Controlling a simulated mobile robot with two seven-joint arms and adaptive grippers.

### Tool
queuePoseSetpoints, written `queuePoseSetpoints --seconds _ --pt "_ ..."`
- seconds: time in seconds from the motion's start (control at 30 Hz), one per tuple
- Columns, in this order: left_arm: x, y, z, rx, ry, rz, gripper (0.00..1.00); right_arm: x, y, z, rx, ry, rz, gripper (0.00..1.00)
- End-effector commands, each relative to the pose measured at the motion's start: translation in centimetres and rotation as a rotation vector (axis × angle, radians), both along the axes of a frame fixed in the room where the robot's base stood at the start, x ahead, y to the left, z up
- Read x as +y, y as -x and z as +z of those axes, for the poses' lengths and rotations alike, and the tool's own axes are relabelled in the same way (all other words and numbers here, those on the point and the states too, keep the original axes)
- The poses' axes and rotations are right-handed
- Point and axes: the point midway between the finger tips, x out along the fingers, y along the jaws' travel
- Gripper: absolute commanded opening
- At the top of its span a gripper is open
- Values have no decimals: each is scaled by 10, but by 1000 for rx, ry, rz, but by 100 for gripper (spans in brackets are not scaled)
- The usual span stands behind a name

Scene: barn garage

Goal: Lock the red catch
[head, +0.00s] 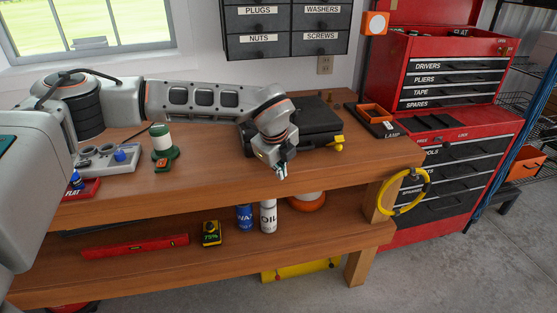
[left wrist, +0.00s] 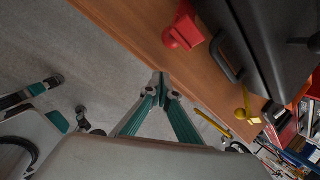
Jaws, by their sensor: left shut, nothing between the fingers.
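A black case (head: 318,119) lies on the workbench (head: 225,178); its handle side also shows in the left wrist view (left wrist: 260,45). The red catch (left wrist: 183,30) is on the case's front edge in the left wrist view, its rounded tab sticking out over the wood. In the head view my left arm hides it. A yellow catch (left wrist: 245,112) is at the other end of that edge, and it shows in the head view too (head: 337,142). My left gripper (head: 281,172) is shut and empty, in front of the case near the bench edge, apart from the red catch. My right gripper is not in view.
A green and white lantern (head: 162,143) and a grey tray (head: 108,159) stand left on the bench. A yellow ring (head: 410,191) hangs at the bench's right end. Bare wood lies before the case.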

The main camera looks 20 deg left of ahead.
Motion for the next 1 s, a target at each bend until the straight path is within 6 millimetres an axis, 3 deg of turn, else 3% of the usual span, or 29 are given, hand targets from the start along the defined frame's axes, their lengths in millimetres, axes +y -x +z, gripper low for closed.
queuePoseSetpoints --seconds 0.1,0.33,1.0 --pt "17 -6 15 -3 1 4 0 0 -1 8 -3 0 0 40" --pt "32 -10 21 0 1 2 0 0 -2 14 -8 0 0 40" --pt "25 -8 25 23 16 0 0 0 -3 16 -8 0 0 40"
